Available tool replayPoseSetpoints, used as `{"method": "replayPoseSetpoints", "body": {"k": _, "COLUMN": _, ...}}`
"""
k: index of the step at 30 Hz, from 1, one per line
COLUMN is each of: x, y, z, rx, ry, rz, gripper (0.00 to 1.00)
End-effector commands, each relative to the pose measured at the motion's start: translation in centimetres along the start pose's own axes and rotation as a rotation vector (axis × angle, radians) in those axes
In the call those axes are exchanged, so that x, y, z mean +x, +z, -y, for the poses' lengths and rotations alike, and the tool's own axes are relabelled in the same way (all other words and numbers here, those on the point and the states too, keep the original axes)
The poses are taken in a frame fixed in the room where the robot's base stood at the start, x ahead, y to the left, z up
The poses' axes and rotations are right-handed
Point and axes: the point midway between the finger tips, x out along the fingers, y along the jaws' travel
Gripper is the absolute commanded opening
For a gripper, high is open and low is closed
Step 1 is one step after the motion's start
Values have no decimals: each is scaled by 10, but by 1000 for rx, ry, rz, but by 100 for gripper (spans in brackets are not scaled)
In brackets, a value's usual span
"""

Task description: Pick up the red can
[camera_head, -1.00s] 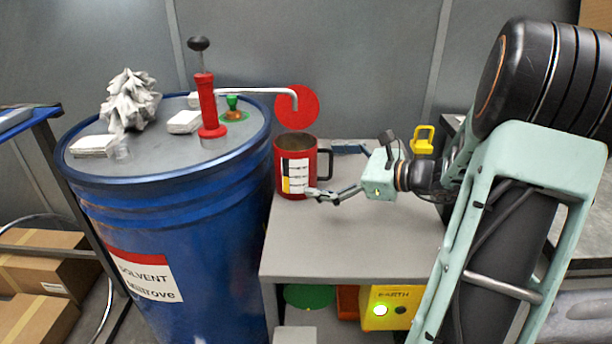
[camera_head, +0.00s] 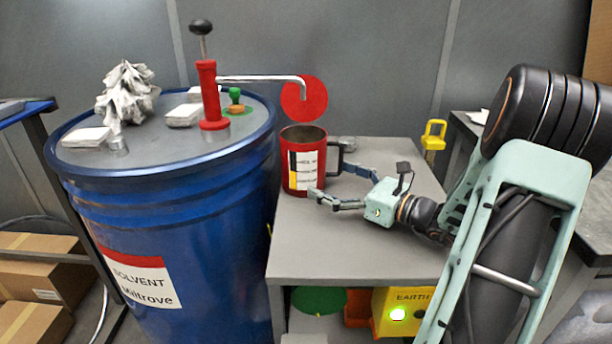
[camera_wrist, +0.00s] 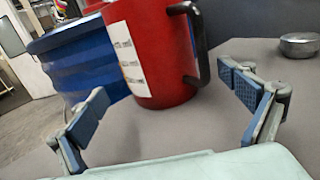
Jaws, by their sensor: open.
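The red can (camera_head: 292,178) is a mug-like vessel with an open top, a white label and a black handle on its right. It stands upright on the grey bench (camera_head: 340,240). My gripper (camera_head: 332,182) is open to the can's right, with its fingers pointing at the can. In the wrist view the can (camera_wrist: 160,60) is ahead, between the lines of the two spread fingers (camera_wrist: 163,88). Its handle faces the right finger. Nothing is held, and I cannot tell whether a finger touches the can.
A blue solvent drum (camera_head: 180,230) stands close left of the can. Its red hand pump (camera_head: 210,95) has a spout (camera_head: 265,79) reaching above the can. A small metal tin (camera_wrist: 299,45) sits behind, near the handle. The bench front is clear.

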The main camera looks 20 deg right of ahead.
Motion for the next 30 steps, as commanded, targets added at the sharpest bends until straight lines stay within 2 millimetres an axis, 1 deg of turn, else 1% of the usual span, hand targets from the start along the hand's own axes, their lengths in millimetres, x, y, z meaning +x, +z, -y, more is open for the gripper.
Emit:
{"method": "replayPoseSetpoints", "body": {"k": 1, "x": 7, "y": 2, "z": -2, "rx": -3, "ry": 6, "rz": 2, "gripper": 96}}
{"method": "replayPoseSetpoints", "body": {"k": 5, "x": 15, "y": 2, "z": -2, "rx": -3, "ry": 7, "rz": 1, "gripper": 96}}
{"method": "replayPoseSetpoints", "body": {"k": 7, "x": 23, "y": 1, "z": -2, "rx": -3, "ry": 7, "rz": 1, "gripper": 96}}
{"method": "replayPoseSetpoints", "body": {"k": 12, "x": 52, "y": 0, "z": -3, "rx": -3, "ry": 7, "rz": 1, "gripper": 96}}
{"method": "replayPoseSetpoints", "body": {"k": 15, "x": 66, "y": 1, "z": -2, "rx": -4, "ry": 7, "rz": 2, "gripper": 96}}
{"method": "replayPoseSetpoints", "body": {"k": 19, "x": 72, "y": 2, "z": -2, "rx": -3, "ry": 4, "rz": 0, "gripper": 96}}
{"method": "replayPoseSetpoints", "body": {"k": 25, "x": 73, "y": 3, "z": -2, "rx": -2, "ry": 4, "rz": 1, "gripper": 96}}
{"method": "replayPoseSetpoints", "body": {"k": 26, "x": 73, "y": 3, "z": -2, "rx": -2, "ry": 4, "rz": 1, "gripper": 94}}
{"method": "replayPoseSetpoints", "body": {"k": 30, "x": 73, "y": 3, "z": -2, "rx": -2, "ry": 4, "rz": 1, "gripper": 78}}
